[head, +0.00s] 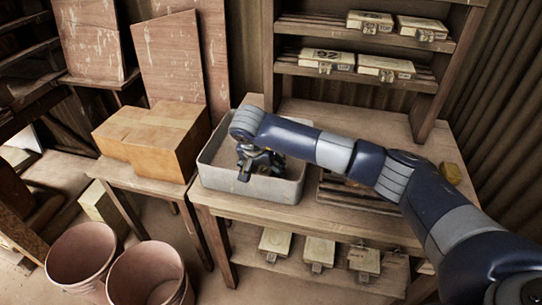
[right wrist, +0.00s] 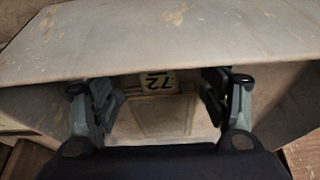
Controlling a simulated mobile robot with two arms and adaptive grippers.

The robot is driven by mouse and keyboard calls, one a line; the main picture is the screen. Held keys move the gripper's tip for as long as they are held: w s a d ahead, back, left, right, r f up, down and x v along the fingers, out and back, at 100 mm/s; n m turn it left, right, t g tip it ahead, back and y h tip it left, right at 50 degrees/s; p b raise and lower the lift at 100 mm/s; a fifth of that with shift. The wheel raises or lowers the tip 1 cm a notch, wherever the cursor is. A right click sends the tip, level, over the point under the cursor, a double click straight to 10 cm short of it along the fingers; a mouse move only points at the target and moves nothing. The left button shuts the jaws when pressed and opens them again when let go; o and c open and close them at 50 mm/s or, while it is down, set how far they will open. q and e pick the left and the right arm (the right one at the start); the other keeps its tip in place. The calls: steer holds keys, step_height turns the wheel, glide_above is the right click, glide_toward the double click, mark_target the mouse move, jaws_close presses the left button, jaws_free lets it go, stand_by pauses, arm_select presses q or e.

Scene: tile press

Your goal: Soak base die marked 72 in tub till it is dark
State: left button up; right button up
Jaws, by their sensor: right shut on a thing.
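The grey tub (head: 290,188) stands on the wooden bench. My right gripper (head: 258,165) reaches down into it from above. In the right wrist view, the base die marked 72 (right wrist: 153,122) lies between the two fingers of my right gripper (right wrist: 160,98), and the gripper is shut on it. The die's number plate faces the tub wall (right wrist: 160,35), which spans the top of that view. The die looks dull tan, with shadow around it. In the head view, my gripper and the tub walls hide the die, and I cannot see the water level. My left gripper is out of view.
A cardboard box (head: 165,128) sits on a stool left of the tub. Shelves at the back hold several pale dies (head: 385,68), with more on the low shelf (head: 319,252). Dark slats (head: 345,190) lie right of the tub under my arm. Two pink buckets (head: 150,272) stand on the floor.

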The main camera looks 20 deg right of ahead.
step_height(320, 180, up, 13)
steer(key=p, duration=0.6)
steer(key=shift+f+p, duration=0.15)
steer(key=shift+p, duration=0.2)
stand_by(0.4)
stand_by(2.0)
steer(key=shift+r+p, duration=0.9)
steer(key=shift+r, duration=1.1)
steer(key=shift+s, duration=0.1)
